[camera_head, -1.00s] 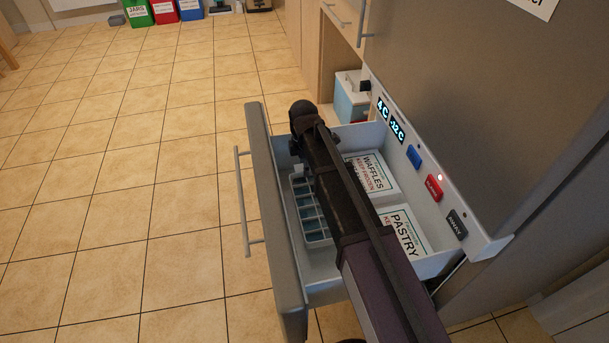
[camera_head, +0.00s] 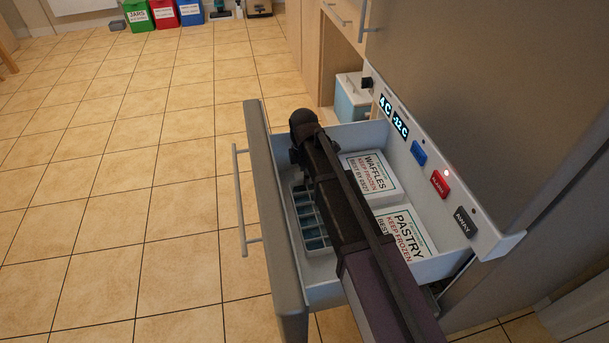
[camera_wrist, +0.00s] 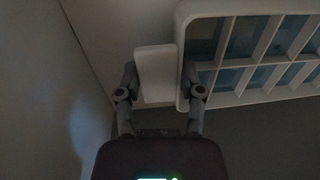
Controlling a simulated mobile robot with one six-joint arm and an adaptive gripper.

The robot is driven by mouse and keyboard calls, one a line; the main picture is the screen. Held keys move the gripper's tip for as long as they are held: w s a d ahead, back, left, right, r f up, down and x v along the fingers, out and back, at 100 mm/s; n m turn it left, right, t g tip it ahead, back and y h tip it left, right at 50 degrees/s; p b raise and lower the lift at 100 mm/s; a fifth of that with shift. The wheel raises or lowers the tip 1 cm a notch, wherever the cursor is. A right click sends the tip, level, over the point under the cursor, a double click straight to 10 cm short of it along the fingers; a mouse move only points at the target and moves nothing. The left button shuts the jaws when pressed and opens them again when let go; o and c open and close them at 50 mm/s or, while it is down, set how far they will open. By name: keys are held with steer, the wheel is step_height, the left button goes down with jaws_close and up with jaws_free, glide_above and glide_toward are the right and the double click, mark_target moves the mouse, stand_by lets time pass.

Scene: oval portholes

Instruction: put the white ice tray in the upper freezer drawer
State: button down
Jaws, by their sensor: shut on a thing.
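The white ice tray (camera_head: 309,222), with blue-green compartments, is inside the open drawer (camera_head: 322,290), along its front panel. My dark arm covers part of the tray in the head view. In the wrist view my gripper (camera_wrist: 158,80) is shut on the tray's white end tab, one finger on each side, and the tray body (camera_wrist: 183,60) extends to the right. My fingers are hidden in the head view. I cannot tell whether the tray touches the drawer floor.
A WAFFLES box (camera_head: 371,174) and a PASTRY box (camera_head: 402,236) lie in the drawer's rear part, beside the tray. A control strip (camera_head: 440,183) with displays and coloured buttons runs above the drawer's back. Open tiled floor lies left of the drawer handle (camera_head: 241,200).

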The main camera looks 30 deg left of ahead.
steer(key=shift+c, duration=1.1)
jaws_free()
steer(key=shift+r, duration=0.1)
step_height(320, 180, up, 12)
steer(key=p, duration=1.2)
steer(key=shift+w+a, duration=0.3)
steer(key=shift+w, duration=0.1)
